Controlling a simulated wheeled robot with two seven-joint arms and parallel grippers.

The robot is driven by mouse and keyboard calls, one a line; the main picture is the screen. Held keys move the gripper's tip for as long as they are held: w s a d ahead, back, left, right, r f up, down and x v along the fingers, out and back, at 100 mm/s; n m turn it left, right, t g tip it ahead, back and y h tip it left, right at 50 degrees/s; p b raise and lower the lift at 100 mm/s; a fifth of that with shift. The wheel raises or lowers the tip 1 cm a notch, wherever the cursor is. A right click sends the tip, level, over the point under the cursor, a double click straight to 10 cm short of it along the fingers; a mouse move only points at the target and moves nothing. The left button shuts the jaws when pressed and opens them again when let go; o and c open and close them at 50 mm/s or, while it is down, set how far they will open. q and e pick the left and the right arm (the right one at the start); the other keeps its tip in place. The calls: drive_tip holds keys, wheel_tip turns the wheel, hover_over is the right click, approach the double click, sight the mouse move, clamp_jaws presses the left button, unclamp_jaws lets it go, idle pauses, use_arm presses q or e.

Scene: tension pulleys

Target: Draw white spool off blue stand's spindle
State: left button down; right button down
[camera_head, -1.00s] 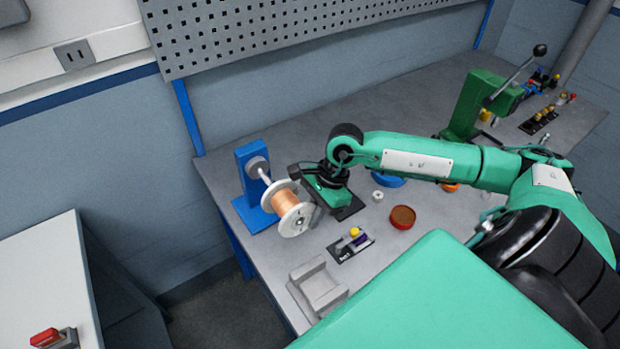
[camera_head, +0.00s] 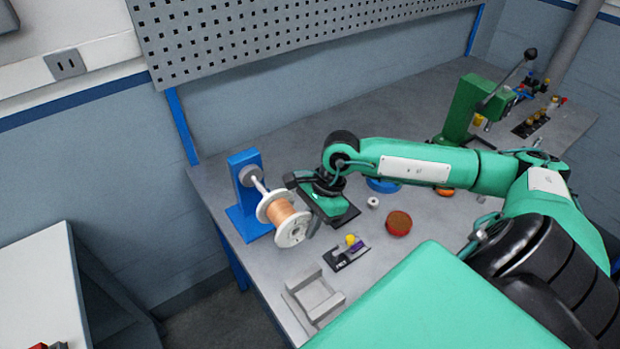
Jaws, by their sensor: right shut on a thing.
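The white spool (camera_head: 292,231), wound with copper-coloured wire, hangs tilted in front of the blue stand (camera_head: 245,195) on the left of the bench. A pale length of the stand's spindle (camera_head: 259,184) shows between the stand's grey hub and the spool's rear flange. The spindle's end is hidden by the spool, so I cannot tell how much of it is still inside. My right gripper (camera_head: 309,222) is at the spool's right side, shut on it; its finger contact is partly hidden. My left gripper is not in view.
A grey cradle block (camera_head: 315,295) and a small black holder with a yellow knob (camera_head: 347,254) lie in front. A reddish-brown tin (camera_head: 398,223), white ring (camera_head: 373,202) and blue dish (camera_head: 383,185) lie right of the gripper. A green press (camera_head: 468,110) stands behind. Bare bench lies behind my arm.

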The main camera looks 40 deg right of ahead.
idle(0.4)
drive_tip(key=s+b, duration=0.2)
drive_tip(key=s, duration=0.1)
drive_tip(key=shift+s+a, duration=0.1)
drive_tip(key=shift+s, duration=0.15)
idle(0.4)
idle(0.5)
drive_tip(key=shift+b, duration=0.6)
drive_tip(key=shift+s, duration=0.1)
